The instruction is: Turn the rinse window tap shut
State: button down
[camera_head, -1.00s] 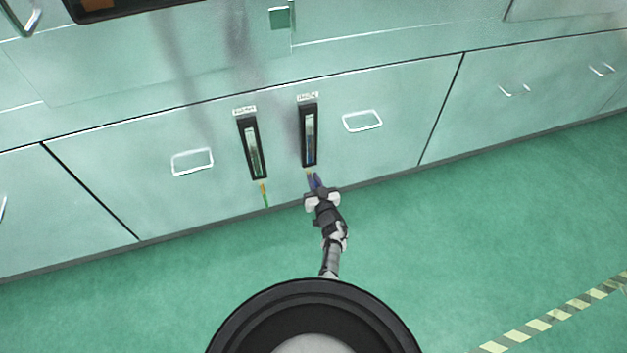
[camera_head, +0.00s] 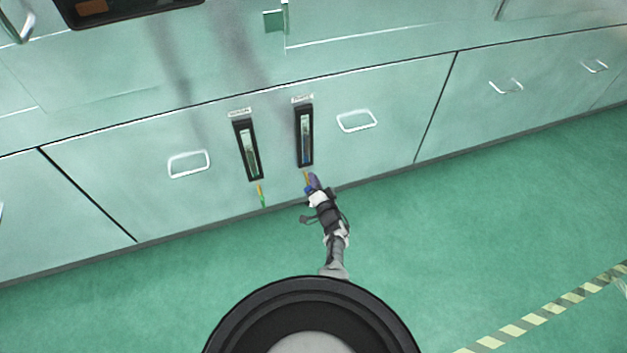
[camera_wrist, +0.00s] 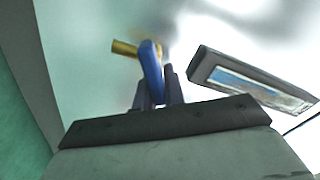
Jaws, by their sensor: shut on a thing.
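The right-hand sight window (camera_head: 304,135) is a dark upright frame with a blue-tinted glass tube, with a label above too small to read surely. Below it is a brass tap (camera_wrist: 124,48) with a blue lever (camera_wrist: 152,70). My gripper (camera_head: 312,184) is at this tap, and in the wrist view my gripper (camera_wrist: 157,92) is shut on the blue lever, with one dark finger on each side. In the wrist view the lever stands at a steep angle to the brass pipe. The window frame (camera_wrist: 250,82) lies to its right. My fingers hide part of the lever.
A second window (camera_head: 249,148) stands to the left, with a green-levered tap (camera_head: 262,195) below it. Drawer-style handles (camera_head: 188,164) (camera_head: 357,120) flank the two windows. The green floor (camera_head: 480,230) in front is clear, with a striped tape line at the lower right.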

jog(key=m, duration=0.3)
jog(key=shift+w+d+f+m, duration=0.1)
jog(key=shift+d+f+m, duration=0.05)
jog(key=shift+f+m, duration=0.4)
jog(key=shift+m, duration=1.15)
jog(key=c, duration=1.5)
grip_release()
